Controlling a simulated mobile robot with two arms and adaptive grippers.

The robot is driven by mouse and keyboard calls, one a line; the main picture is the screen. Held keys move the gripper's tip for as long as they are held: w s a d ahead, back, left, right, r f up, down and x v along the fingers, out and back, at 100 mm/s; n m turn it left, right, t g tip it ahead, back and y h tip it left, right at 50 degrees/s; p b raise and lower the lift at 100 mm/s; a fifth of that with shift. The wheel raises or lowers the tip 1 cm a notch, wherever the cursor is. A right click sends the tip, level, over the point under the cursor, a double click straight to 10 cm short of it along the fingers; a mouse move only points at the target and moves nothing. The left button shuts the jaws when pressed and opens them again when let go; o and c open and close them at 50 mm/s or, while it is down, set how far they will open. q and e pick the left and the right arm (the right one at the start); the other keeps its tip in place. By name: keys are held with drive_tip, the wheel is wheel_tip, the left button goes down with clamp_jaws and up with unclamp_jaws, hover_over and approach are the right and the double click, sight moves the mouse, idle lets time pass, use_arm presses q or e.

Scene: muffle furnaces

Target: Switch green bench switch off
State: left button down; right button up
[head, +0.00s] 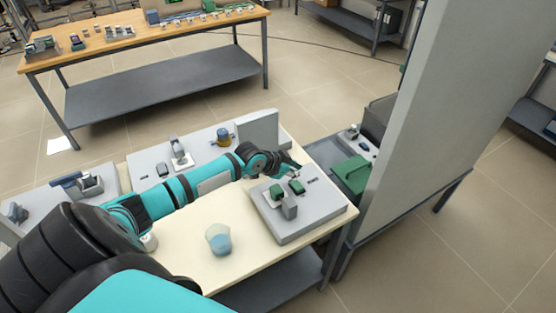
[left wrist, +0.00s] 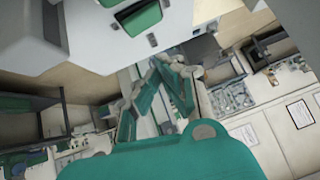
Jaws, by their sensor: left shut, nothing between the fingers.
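A grey bench unit (head: 285,228) stands on the right part of the cream table. On its top is a small green switch (head: 297,187), and left of it a grey bracket with a green part (head: 277,193). My left gripper (head: 292,166) is shut and empty, just behind the green switch and seemingly above the unit's far side. I cannot tell whether it touches. In the left wrist view a green switch (left wrist: 138,18) in a dark frame shows on a pale unit at the top, apart from my left gripper's fingers (left wrist: 160,80). My right gripper is out of view.
A beaker with blue liquid (head: 218,239) stands on the cream table (head: 190,255), below my left arm. Other grey units (head: 160,170) line the far side. A tall grey panel (head: 440,110) rises on the right, next to a green block (head: 350,170).

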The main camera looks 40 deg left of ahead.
use_arm(q)
drive_tip(key=a+b+v, duration=0.1)
drive_tip(key=v, duration=0.6)
drive_tip(key=shift+s+r, duration=0.2)
